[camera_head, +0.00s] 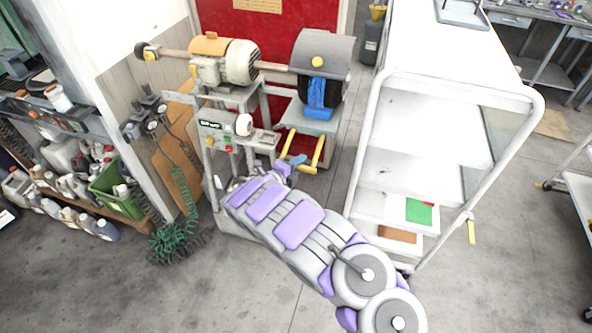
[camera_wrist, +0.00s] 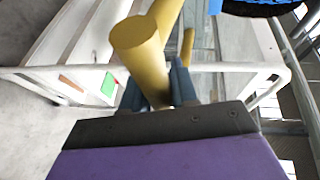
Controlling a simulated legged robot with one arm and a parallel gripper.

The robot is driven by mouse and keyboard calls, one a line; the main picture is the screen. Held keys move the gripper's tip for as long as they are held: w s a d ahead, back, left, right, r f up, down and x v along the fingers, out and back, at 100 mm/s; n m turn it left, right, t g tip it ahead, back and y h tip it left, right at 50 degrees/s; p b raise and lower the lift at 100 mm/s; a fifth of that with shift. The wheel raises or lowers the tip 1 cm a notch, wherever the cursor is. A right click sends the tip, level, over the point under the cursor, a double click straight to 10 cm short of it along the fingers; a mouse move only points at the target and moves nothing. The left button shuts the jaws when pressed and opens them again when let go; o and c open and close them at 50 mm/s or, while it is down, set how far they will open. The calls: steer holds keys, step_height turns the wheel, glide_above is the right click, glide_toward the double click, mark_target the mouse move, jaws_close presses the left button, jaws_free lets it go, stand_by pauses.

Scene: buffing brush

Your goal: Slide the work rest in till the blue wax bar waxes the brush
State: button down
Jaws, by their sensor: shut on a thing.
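The buffing machine carries a dark brush (camera_head: 335,94) under a grey hood on the right end of its shaft. The blue wax bar (camera_head: 317,92) stands upright at the brush's front side; whether they touch I cannot tell. The work rest (camera_head: 310,126) is a grey plate below the brush, with two yellow bars (camera_head: 318,151) sticking out toward me. My gripper (camera_head: 292,161) is at the yellow bars, and in the wrist view my gripper (camera_wrist: 157,88) is shut on a yellow bar (camera_wrist: 140,47). The brush's edge (camera_wrist: 262,6) shows at the upper right there.
A white shelf cart (camera_head: 440,110) stands close on the right. On the left are a green coiled hose (camera_head: 178,235), a green crate (camera_head: 117,192) and several bottles. The machine's control box (camera_head: 228,133) is left of my gripper. The floor in front is clear.

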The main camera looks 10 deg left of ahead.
steer(key=shift+w+d+f, duration=0.1)
steer(key=shift+w+f, duration=0.15)
steer(key=shift+w, duration=0.1)
steer(key=c, duration=1)
jaws_free()
steer(key=shift+w, duration=0.15)
steer(key=shift+o, duration=0.2)
steer(key=shift+r, duration=0.1)
steer(key=p+v, duration=0.2)
steer(key=v, duration=1.5)
steer(key=shift+a, duration=0.3)
